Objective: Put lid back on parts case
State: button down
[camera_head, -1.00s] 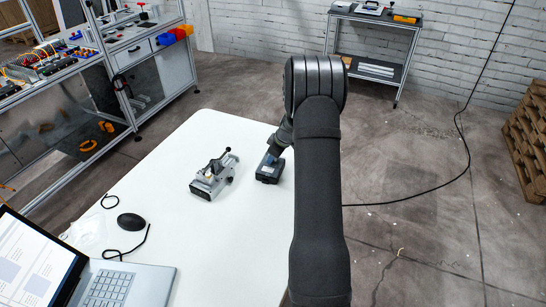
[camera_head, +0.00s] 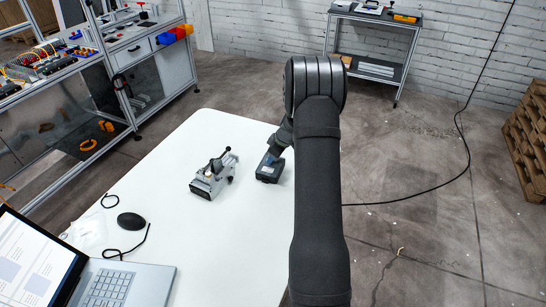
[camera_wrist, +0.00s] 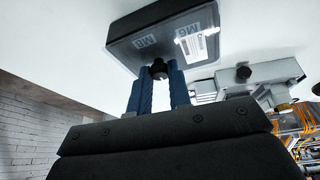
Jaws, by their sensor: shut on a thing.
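My gripper (camera_wrist: 159,76) shows in the wrist view with two blue fingers, shut on the small black knob (camera_wrist: 158,69) of the lid. The lid (camera_wrist: 160,40) is a grey panel with white labels, some reading M6. It lies over the dark parts case (camera_wrist: 119,32), lined up with its outline. I cannot tell whether the lid is fully seated or whether a gap is left. In the head view the dark case (camera_head: 269,174) stands near the table's right edge. My arm hides part of that area, and the fingers are too small to make out there.
A grey clamp fixture with a black lever (camera_head: 213,176) stands just left of the case on the white table (camera_head: 225,240). A mouse (camera_head: 131,221) and a laptop (camera_head: 110,285) lie at the near left. The table's middle front is clear.

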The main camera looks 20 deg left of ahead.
jog(key=c, duration=0.8)
grip_release()
jog(key=shift+o, duration=0.2)
jog(key=shift+r, duration=0.1)
jog(key=shift+r, duration=3.4)
grip_shut()
